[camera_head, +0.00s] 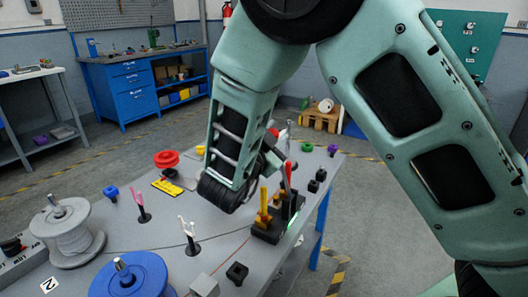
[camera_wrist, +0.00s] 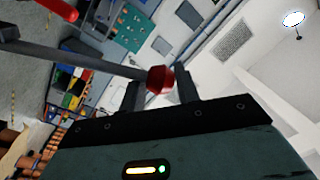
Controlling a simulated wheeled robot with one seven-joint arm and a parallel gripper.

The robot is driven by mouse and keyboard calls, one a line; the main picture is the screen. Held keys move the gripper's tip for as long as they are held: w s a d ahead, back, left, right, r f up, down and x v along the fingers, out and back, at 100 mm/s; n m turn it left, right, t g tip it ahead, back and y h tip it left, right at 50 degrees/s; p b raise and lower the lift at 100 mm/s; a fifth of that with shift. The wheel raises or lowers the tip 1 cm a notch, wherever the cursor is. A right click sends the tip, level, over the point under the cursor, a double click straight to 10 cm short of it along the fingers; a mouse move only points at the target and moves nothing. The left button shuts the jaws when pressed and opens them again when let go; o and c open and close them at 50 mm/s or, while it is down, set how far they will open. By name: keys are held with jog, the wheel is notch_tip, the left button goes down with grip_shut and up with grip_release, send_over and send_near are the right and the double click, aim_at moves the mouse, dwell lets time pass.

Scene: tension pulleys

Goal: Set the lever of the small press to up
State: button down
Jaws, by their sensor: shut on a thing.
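In the wrist view, my gripper (camera_wrist: 159,84) has its two dark fingers closed around a red faceted knob (camera_wrist: 160,79). The knob is at the end of a straight grey lever rod (camera_wrist: 85,63), which runs off to the left edge of the picture. I take this rod to be the lever of the small press. The press body is not clearly visible; in the head view my arm covers most of that spot. A small red knob (camera_head: 274,132) shows just behind my wrist there.
Close to my wrist on the grey table stands a black block (camera_head: 268,232) with yellow and red upright handles. A blue spool (camera_head: 130,280), a grey spool (camera_head: 68,236), a red ring stack (camera_head: 166,159) and thin posts stand to the left.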

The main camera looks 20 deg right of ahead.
jog(key=shift+s+d+m+b, duration=0.55)
jog(key=shift+s+m+b, duration=0.1)
jog(key=shift+s+b, duration=0.15)
jog(key=shift+s+d+m+b, duration=0.5)
jog(key=shift+s+m+b, duration=0.15)
jog(key=shift+s, duration=0.2)
jog(key=shift+s+d+m+b, duration=0.55)
jog(key=shift+s+m+b, duration=0.05)
jog(key=shift+s+b, duration=0.2)
jog(key=c, duration=1.2)
grip_release()
jog(key=shift+f, duration=0.1)
jog(key=shift+o, duration=0.8)
jog(key=shift+r, duration=0.2)
jog(key=b+v, duration=0.1)
jog(key=v, duration=1.6)
jog(key=shift+a, duration=0.25)
jog(key=shift+f, duration=0.1)
